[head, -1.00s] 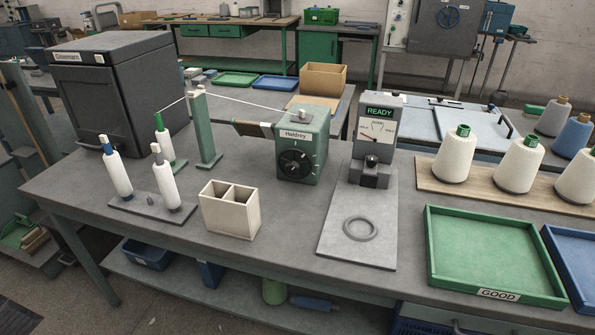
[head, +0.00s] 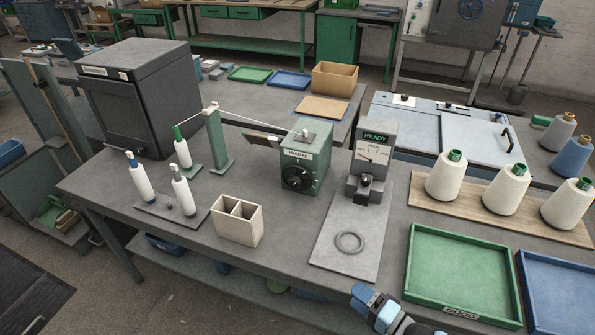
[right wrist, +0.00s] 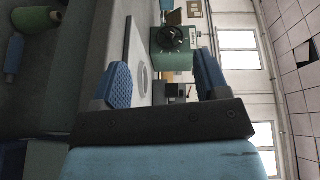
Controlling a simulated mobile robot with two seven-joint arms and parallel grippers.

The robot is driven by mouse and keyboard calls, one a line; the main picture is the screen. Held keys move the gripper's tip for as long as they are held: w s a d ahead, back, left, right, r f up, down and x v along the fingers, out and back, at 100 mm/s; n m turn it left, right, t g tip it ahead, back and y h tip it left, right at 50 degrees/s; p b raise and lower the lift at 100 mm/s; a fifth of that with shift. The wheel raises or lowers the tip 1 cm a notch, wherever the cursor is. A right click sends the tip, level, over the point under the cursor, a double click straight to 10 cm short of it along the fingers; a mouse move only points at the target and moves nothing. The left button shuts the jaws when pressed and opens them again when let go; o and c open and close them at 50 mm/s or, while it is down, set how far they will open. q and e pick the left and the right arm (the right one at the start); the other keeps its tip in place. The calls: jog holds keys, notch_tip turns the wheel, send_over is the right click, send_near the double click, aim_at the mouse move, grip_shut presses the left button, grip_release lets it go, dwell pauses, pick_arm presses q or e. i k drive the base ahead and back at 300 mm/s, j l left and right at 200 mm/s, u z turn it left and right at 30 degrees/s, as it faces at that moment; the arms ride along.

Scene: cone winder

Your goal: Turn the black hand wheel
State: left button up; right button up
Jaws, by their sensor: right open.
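The black hand wheel (head: 297,177) is on the front face of the green Haldrey box (head: 318,170), in the middle of the bench. The wheel also shows in the right wrist view (right wrist: 170,38), near the top and beyond the fingers. My right gripper (head: 372,302) is at the bottom of the head view, near the bench's front edge and well apart from the wheel. In the right wrist view (right wrist: 165,82) its two blue-padded fingers are spread with nothing between them. My left gripper is not in view.
A grey tester reading READY (head: 374,150) stands right of the box, with a ring (head: 350,242) on its base plate. A cream divided bin (head: 238,222) and white spindles (head: 141,180) are left. A green tray (head: 462,272) and cones (head: 446,178) are right.

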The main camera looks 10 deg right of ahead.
aim_at(294, 182)
jog(key=i, duration=0.95)
